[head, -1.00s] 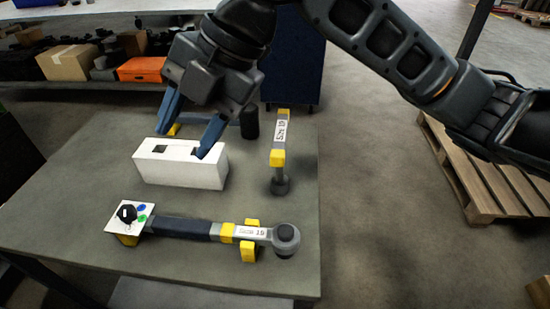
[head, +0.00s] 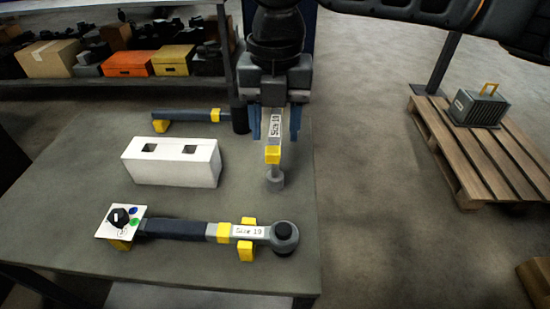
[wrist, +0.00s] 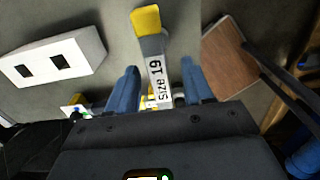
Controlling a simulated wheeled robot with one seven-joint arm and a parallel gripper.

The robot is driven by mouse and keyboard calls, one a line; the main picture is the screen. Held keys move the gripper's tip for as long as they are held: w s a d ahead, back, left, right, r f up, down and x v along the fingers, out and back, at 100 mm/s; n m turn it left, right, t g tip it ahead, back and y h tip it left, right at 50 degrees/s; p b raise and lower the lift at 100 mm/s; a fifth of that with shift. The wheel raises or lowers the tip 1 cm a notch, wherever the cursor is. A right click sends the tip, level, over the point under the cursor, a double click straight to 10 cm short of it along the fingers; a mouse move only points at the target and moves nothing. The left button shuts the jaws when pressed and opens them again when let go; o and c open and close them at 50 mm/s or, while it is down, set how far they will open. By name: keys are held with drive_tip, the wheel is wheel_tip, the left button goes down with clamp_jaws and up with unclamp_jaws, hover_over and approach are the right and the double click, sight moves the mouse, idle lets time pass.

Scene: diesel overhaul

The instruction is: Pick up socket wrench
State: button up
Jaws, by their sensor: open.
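My gripper (head: 275,128) is open, with one blue finger on each side of the wrench's labelled part. In the wrist view the wrench (wrist: 159,70) also lies between the two open fingers (wrist: 160,85); contact cannot be told. A second wrench labelled Size 19 (head: 190,229) lies on yellow supports at the table's front. A third dark-handled tool (head: 190,114) lies at the back, its right end partly beside my arm.
A white block with two square holes (head: 172,163) stands on the grey table (head: 75,205). A white panel with a black knob (head: 121,220) is at the front left. A shelf with boxes (head: 130,64) stands behind. A wooden pallet (head: 475,165) is on the floor at right.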

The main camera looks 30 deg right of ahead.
drive_tip(key=shift+f, duration=1.05)
clamp_jaws()
